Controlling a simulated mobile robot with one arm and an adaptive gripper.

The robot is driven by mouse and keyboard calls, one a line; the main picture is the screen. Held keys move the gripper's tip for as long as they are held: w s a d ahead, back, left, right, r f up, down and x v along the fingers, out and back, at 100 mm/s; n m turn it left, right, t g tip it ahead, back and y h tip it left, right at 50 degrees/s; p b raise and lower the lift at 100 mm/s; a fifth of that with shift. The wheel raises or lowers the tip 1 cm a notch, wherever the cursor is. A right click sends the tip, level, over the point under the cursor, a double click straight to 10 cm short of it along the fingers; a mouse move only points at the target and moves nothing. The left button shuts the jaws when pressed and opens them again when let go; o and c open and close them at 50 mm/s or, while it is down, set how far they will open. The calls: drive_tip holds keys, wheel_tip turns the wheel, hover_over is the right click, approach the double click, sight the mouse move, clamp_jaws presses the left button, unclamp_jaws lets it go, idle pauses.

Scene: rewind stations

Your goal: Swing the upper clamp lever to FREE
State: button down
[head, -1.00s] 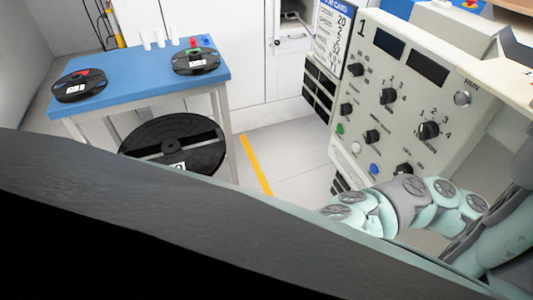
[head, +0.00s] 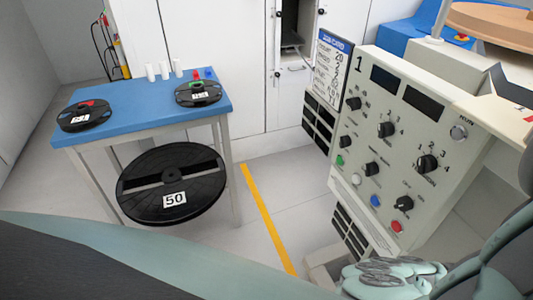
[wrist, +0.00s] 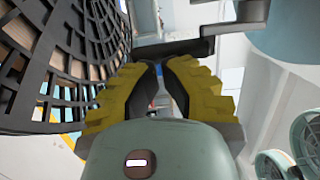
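My gripper (wrist: 160,68) shows in the wrist view with yellow ribbed fingers and dark inner pads. Its fingertips come close together, with only a narrow gap between the pads and no thing clearly held there. A black bar (wrist: 185,48) runs crosswise just beyond the fingertips; I cannot tell whether it is a clamp lever or whether the fingers touch it. The upper clamp lever and its FREE mark cannot be made out in either view.
A control panel (head: 413,148) with knobs and buttons stands at right. A blue table (head: 140,108) bears two small reels, with a large black reel marked 50 (head: 172,183) below. A yellow floor line (head: 265,213) crosses clear floor. A black lattice (wrist: 50,65) fills the wrist view's left.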

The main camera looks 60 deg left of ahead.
drive_tip(key=shift+d, duration=0.6)
drive_tip(key=shift+f, duration=0.1)
